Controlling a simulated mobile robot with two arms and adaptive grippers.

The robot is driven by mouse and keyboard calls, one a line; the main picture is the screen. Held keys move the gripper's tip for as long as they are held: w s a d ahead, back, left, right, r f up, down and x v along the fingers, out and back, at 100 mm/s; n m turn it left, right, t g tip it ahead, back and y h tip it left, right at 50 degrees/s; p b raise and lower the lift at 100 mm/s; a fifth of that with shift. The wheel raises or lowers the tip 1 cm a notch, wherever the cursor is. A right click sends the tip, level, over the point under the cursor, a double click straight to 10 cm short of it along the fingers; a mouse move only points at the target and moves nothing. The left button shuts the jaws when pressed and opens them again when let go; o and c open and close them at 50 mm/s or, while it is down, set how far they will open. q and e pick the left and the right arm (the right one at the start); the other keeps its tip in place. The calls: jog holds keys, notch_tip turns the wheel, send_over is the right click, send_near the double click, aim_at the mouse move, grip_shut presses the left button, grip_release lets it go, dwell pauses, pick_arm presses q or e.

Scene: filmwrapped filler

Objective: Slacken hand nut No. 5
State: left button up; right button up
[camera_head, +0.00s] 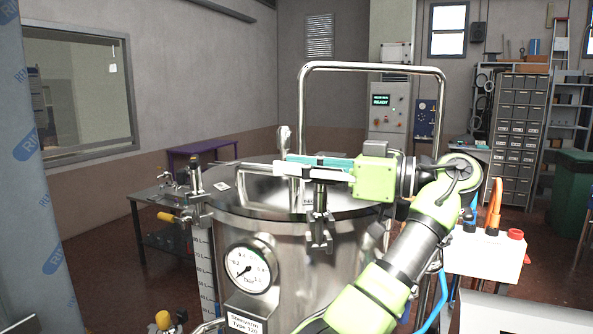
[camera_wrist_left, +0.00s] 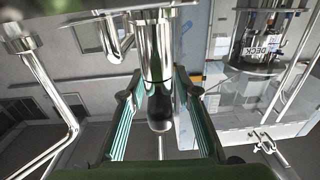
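A steel pressure vessel (camera_head: 300,262) with a flat round lid (camera_head: 250,193) stands in the middle of the head view. A clamp bolt (camera_head: 319,232) sits at the lid's front rim, below my gripper. Another clamp with a dark top (camera_head: 195,172) is at the left rim. My left gripper (camera_head: 290,164) lies level above the lid, fingers pointing left. In the left wrist view its teal fingers (camera_wrist_left: 163,95) are apart, with a steel post with a dark rounded end (camera_wrist_left: 160,70) showing between them and gaps on both sides. I cannot read any nut number. My right gripper is not in view.
A tall steel tube frame (camera_head: 372,66) rises behind the lid. A pressure gauge (camera_head: 248,269) is on the vessel's front. A yellow-handled valve (camera_head: 168,217) sticks out at left. A white box with a red button (camera_head: 490,255) stands at right.

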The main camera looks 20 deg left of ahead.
pick_arm(q)
notch_tip(320, 180, up, 9)
dwell(0.4)
jog(key=shift+r, duration=0.1)
